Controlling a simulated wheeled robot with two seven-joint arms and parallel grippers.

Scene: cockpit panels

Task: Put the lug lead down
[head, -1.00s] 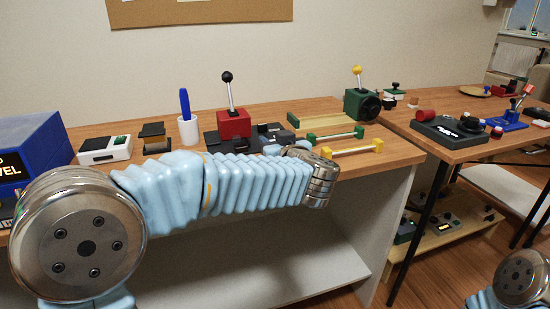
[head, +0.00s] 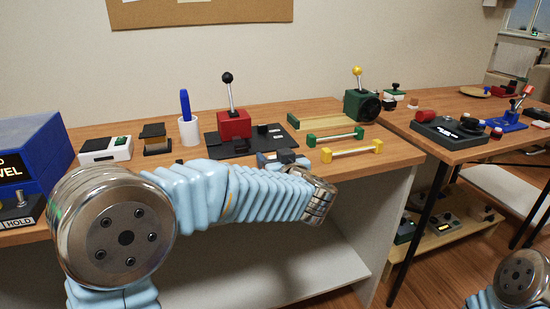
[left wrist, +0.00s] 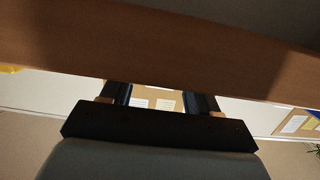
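I cannot make out a lug lead in either view. My left gripper (head: 284,158) is partly hidden behind my own wrist, at the front edge of the table, just in front of the black plate. In the left wrist view its two dark fingers (left wrist: 157,94) stand apart, with the wall and a pinboard showing between them. I see nothing held there, though the wooden surface cuts across the finger ends. A small stand marked HOLD (head: 20,217) with a metal stud is at the far left. My right gripper is out of view.
On the table (head: 400,152) are a blue box (head: 38,150), a white cup (head: 188,131), a red lever box (head: 234,124) on a black plate (head: 222,149), a green handle bar (head: 335,137) and a yellow one (head: 352,151). A green lever box (head: 362,106) stands at the back right.

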